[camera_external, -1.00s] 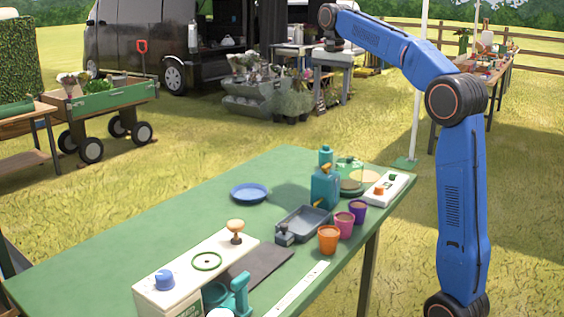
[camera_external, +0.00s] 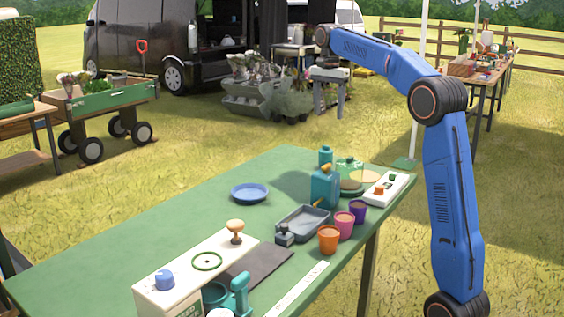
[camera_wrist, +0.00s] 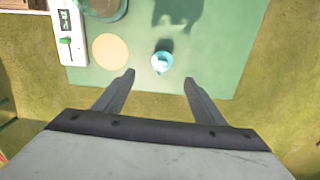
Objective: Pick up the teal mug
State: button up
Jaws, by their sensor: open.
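My gripper (camera_wrist: 159,82) is open and empty in the wrist view, its two fingers spread above the edge of the green table. A small round light-teal piece (camera_wrist: 162,62) lies just beyond the fingertips, apart from them. In the external view, a small teal cylinder (camera_external: 325,156) stands near the table's far right corner. A teal cup-like piece (camera_external: 214,295) stands by the near edge, beside an upright teal piece (camera_external: 240,292). I cannot tell for sure which is the teal mug. In the external view, my gripper's fingers cannot be made out at the arm's far end.
A beige disc (camera_wrist: 110,52) lies left of the round teal piece. Grass surrounds the table.

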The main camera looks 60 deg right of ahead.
aim_at(326, 150)
notch_tip(326, 150, down, 13)
jog(key=shift+f, duration=0.1)
jog(key=shift+w+d+f, duration=0.1)
jog(key=shift+d+f, duration=0.05)
jog(key=shift+f, duration=0.75)
jog(key=shift+w+d+f, duration=0.1)
jog(key=shift+f, duration=0.75)
jog(key=shift+w+d+f, duration=0.1)
jog(key=shift+d+f, duration=0.05)
jog(key=shift+f, duration=0.75)
jog(key=shift+c, duration=0.6)
jog(key=c, duration=1)
